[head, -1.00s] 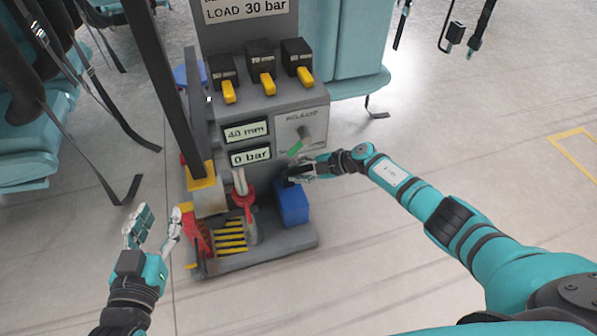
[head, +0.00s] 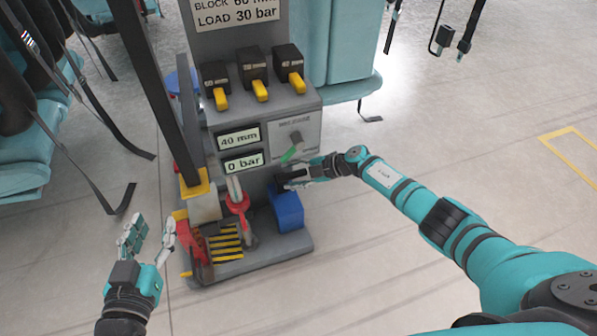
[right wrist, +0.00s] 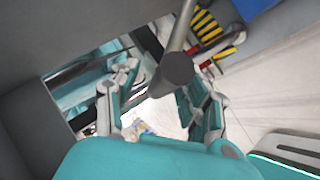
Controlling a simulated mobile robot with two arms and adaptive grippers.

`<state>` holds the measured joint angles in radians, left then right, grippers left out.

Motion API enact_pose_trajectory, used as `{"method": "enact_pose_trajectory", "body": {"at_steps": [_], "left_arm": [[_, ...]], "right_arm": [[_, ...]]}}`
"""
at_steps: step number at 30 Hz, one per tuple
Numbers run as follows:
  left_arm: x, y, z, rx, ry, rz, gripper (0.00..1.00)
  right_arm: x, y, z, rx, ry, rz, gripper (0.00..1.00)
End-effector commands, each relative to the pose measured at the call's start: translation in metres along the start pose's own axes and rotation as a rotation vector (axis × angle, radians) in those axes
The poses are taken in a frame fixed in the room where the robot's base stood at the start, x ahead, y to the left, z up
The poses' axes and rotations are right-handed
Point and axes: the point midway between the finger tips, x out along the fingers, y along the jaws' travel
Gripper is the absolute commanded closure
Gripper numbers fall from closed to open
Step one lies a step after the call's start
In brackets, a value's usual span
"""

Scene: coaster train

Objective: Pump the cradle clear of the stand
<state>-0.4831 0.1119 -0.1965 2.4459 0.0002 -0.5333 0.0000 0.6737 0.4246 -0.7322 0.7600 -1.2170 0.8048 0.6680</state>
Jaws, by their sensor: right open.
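The grey stand (head: 262,110) shows 40 mm on its upper readout (head: 239,137) and 0 bar on its lower readout (head: 243,162). A release lever (head: 296,138) with a green part sits right of them. A pale rod with a red collar (head: 238,200) stands below the readouts. My right gripper (head: 288,180) is open at the stand's front, above a blue block (head: 287,210). In the right wrist view, a grey bar with a dark round end (right wrist: 177,70) shows between the open fingers; contact is unclear. My left gripper (head: 150,240) is open and empty, left of the red part (head: 190,238). I cannot single out the cradle.
Three dark blocks with yellow levers (head: 260,90) line the stand's top. A dark post in a yellow foot (head: 195,188) stands at its left. Teal seats (head: 340,55) are behind, with hanging straps at left. The floor (head: 400,290) is clear in front and right.

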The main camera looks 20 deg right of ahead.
Motion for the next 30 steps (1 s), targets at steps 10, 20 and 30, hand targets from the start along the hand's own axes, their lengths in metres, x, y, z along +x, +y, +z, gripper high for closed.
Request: {"method": "enact_pose_trajectory", "body": {"at_steps": [10,20,30], "left_arm": [[0.000,0.000,0.000,0.000,-0.001,-0.001,0.60],[0.000,0.000,0.000,0.000,-0.001,-0.001,0.60],[0.000,0.000,0.000,0.000,-0.001,-0.001,0.60]], "right_arm": [[-0.056,-0.001,0.002,-0.003,-0.004,-0.003,0.54],[-0.111,0.000,0.001,-0.001,-0.002,0.001,0.54],[-0.119,0.001,0.000,0.000,0.000,0.003,0.54]]}}
